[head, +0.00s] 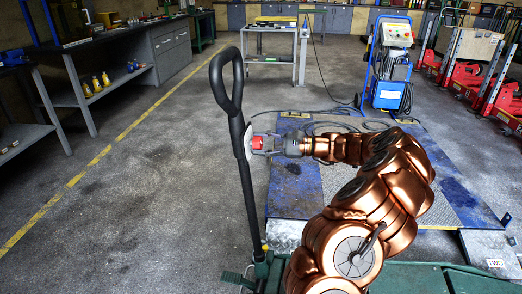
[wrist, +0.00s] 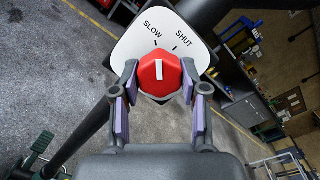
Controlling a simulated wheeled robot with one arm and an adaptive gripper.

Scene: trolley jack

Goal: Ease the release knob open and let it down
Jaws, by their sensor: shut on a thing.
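The red release knob (wrist: 160,76) has a white pointer mark and sits on a white plate (wrist: 130,50) printed SLOW and SHUT. The pointer lines up about with the SLOW tick, left of the SHUT tick. My gripper (wrist: 158,88) is shut on the knob, with a purple pad on either side. In the head view the knob (head: 257,143) shows between my fingers (head: 266,143), beside the black jack handle (head: 243,165). The handle stands nearly upright with a loop at its top. The green jack body (head: 268,270) is partly hidden by my arm.
A blue platform (head: 291,190) lies behind the handle, under my arm. A blue wheeled machine (head: 390,70) stands beyond it with cables on the floor. Red jacks (head: 480,85) line the right, and a workbench (head: 60,100) the left. The floor left of the handle is clear.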

